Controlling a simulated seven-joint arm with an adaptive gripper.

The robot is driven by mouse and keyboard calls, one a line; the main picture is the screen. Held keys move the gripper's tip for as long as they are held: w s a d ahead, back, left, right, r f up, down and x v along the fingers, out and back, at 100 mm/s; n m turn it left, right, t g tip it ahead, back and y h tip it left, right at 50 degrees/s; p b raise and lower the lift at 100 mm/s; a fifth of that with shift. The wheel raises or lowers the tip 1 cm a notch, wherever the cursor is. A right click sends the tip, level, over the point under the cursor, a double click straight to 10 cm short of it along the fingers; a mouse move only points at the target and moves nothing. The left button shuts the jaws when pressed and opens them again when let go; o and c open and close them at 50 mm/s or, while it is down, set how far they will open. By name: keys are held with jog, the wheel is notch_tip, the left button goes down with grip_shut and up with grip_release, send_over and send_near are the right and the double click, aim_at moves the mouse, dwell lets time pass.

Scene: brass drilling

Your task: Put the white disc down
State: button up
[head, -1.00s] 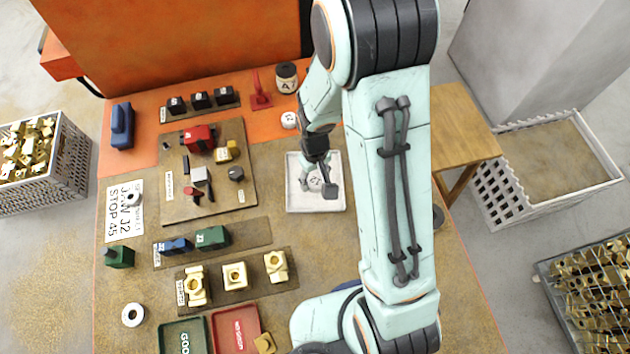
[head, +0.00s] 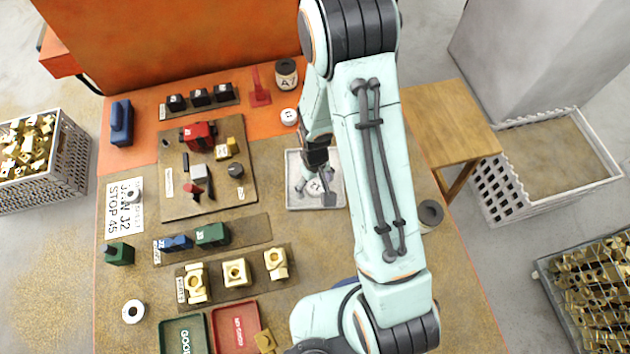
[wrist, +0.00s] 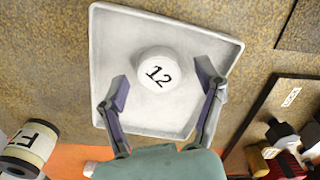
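The white disc (wrist: 157,73), marked 12, sits in the white tray (wrist: 108,40) in the wrist view. It also shows in the head view (head: 315,187), partly behind my gripper. My gripper (wrist: 165,90) is open, with one finger on each side of the disc and a visible gap to both. In the head view my gripper (head: 315,190) is over the tray (head: 332,158).
Another white disc (head: 289,116) and a dark-topped labelled cylinder (head: 287,74) stand behind the tray. A board with red, grey and black parts (head: 180,207) lies to its left. Brass blocks (head: 235,272) stand in a row nearer the front. Bare table lies just in front of the tray.

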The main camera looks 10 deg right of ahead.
aim_at(315, 186)
notch_tip(315, 186, up, 12)
jog(key=s+r+m, duration=0.2)
jog(key=s+r, duration=0.9)
jog(key=s, duration=0.5)
jog(key=shift+s+r+y, duration=0.25)
jog(key=shift+y, duration=0.15)
jog(key=shift+o, duration=0.5)
jog(key=shift+w, duration=0.1)
